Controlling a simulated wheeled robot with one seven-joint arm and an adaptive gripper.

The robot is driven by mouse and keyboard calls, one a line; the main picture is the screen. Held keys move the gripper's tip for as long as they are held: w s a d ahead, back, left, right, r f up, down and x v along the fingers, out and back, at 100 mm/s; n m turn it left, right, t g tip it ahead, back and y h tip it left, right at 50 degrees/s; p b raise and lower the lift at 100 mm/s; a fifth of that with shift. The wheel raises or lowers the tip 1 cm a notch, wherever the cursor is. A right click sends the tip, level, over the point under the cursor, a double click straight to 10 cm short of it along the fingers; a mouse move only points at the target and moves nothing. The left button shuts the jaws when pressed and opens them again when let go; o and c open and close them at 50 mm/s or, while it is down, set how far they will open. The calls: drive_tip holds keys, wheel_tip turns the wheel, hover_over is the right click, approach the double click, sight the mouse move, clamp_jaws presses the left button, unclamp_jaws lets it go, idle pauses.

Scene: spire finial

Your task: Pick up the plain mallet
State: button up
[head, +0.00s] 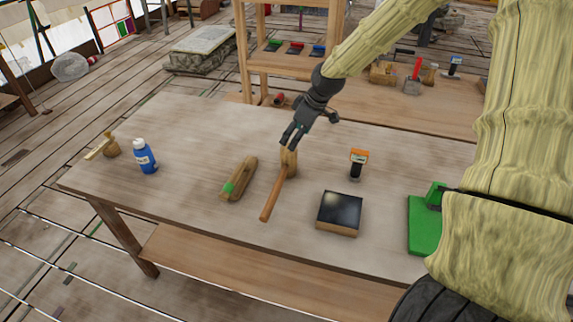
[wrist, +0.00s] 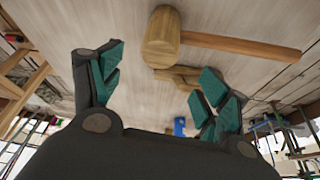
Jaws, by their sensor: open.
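The plain mallet (head: 272,200) lies on the workbench, its wooden head under my gripper and its bare handle reaching toward the front edge. In the wrist view its barrel-shaped head (wrist: 162,38) is at top centre, with the handle running right. My gripper (head: 293,138) is open and empty, just above the mallet head in the head view. In the wrist view the open green-padded fingers (wrist: 158,80) stand apart, with the head beyond their tips. Part of the head is hidden by my fingers in the head view. I cannot tell whether they touch it.
A wooden tool with a green band (head: 238,180) lies close left of the mallet. A dark-topped block (head: 339,213) and an orange-topped item (head: 358,163) stand right. A blue bottle (head: 144,156) is farther left. A green stand (head: 420,225) is at right. The workbench (head: 200,125) is clear behind.

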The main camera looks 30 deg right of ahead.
drive_tip(key=shift+x, duration=1.25)
drive_tip(key=shift+w+f+p, duration=0.2)
drive_tip(key=shift+f+p, duration=0.8)
drive_tip(key=shift+f, duration=0.45)
drive_tip(key=shift+x, duration=1.2)
drive_tip(key=c, duration=1.2)
